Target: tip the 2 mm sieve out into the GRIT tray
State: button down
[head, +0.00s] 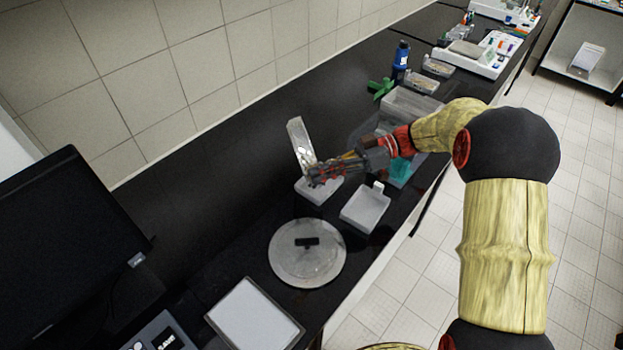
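A pale, flat-sided piece (299,142), which I take to be the 2 mm sieve, stands steeply tilted, nearly on edge. My gripper (314,176) is at its lower end and appears shut on it; the fingers partly hide the contact. Directly below is a small white tray (314,196), partly covered by my gripper. A second white tray (365,209) with an upright tab stands to its right. No lettering is readable on either, so I cannot tell which is GRIT. The inside of the sieve and any grains are too small to make out.
A round grey lid or disc (290,265) with a black handle lies in front of the trays. A balance-like device (255,315) and a monitor (60,240) are nearer left. A green piece (381,88) and a blue bottle (401,62) stand behind my arm. The bench's back left is clear.

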jog(key=d+y, duration=0.1)
jog(key=w+d+y+p, duration=0.1)
jog(key=d+y, duration=0.1)
jog(key=d+g+y+p, duration=0.1)
jog(key=d, duration=0.1)
jog(key=shift+w+d+r+y, duration=0.15)
jog(key=shift+w+r+y, duration=0.15)
jog(key=shift+r+y, duration=0.1)
jog(key=p, duration=0.4)
jog(key=shift+w+d, duration=0.1)
jog(key=shift+d, duration=0.05)
jog(key=p, duration=0.6)
jog(key=shift+s+d+f+y, duration=0.15)
jog(key=shift+s+y, duration=0.05)
jog(key=shift+y, duration=0.1)
jog(key=shift+s+f+p, duration=0.1)
jog(key=shift+p, duration=0.65)
